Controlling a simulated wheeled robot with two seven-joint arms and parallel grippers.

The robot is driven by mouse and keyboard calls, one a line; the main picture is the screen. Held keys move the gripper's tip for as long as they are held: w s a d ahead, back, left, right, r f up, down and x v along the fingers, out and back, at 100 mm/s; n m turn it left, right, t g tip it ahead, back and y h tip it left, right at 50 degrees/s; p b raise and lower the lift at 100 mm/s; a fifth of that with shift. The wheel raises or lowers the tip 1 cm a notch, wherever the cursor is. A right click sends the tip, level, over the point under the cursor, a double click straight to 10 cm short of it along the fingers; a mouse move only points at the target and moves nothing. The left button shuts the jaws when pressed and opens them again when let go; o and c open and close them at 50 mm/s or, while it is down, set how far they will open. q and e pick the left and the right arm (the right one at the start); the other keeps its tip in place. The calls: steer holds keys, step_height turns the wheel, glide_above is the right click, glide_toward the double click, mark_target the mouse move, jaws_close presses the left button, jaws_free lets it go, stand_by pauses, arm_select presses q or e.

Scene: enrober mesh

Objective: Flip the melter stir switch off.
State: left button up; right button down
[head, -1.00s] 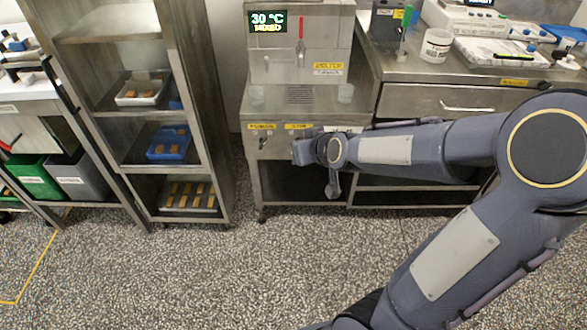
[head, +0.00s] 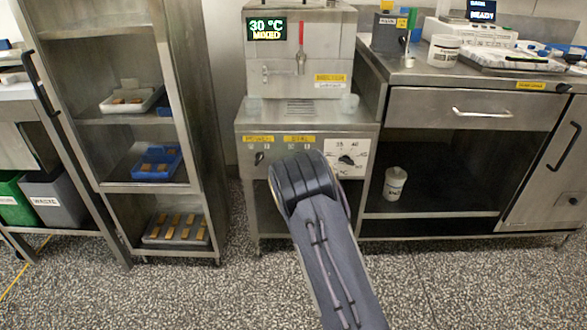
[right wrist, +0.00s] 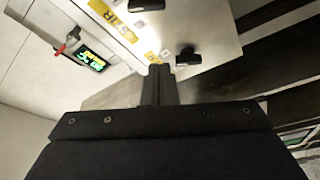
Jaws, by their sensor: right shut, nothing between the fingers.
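The steel melter (head: 275,75) stands at the centre back, its display (head: 266,29) reading 30 °C MIXED. Its front panel has a yellow STIR label (head: 299,139), and my right arm covers the area below it. In the right wrist view the STIR label (right wrist: 115,20) is at the top, and the black stir switch (right wrist: 147,4) beside it is cut by the top edge; its position cannot be told. My right gripper (right wrist: 160,72) is shut and empty, its tips appearing below the panel controls; contact is not visible. My left gripper is out of view.
A power switch (head: 259,157) sits left of the stir area and a temperature dial (head: 347,160) sits right. A shelf rack (head: 116,120) with trays stands left. A counter with a drawer (head: 470,109) stands right, a white tub (head: 395,183) on its lower shelf.

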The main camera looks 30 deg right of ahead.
steer(key=b+x, duration=0.1)
steer(key=x, duration=0.3)
steer(key=b+x, duration=0.1)
steer(key=x, duration=0.4)
steer(key=shift+w+f, duration=0.15)
steer(key=shift+f, duration=0.05)
steer(key=d, duration=0.1)
steer(key=d+f+b, duration=0.1)
steer(key=shift+s+d+f, duration=0.15)
steer(key=shift+s+d, duration=0.1)
steer(key=shift+s, duration=0.05)
steer(key=shift+s+d+f+b, duration=0.15)
steer(key=shift+s+d+b, duration=0.1)
steer(key=shift+d+b, duration=0.1)
steer(key=shift+a, duration=0.1)
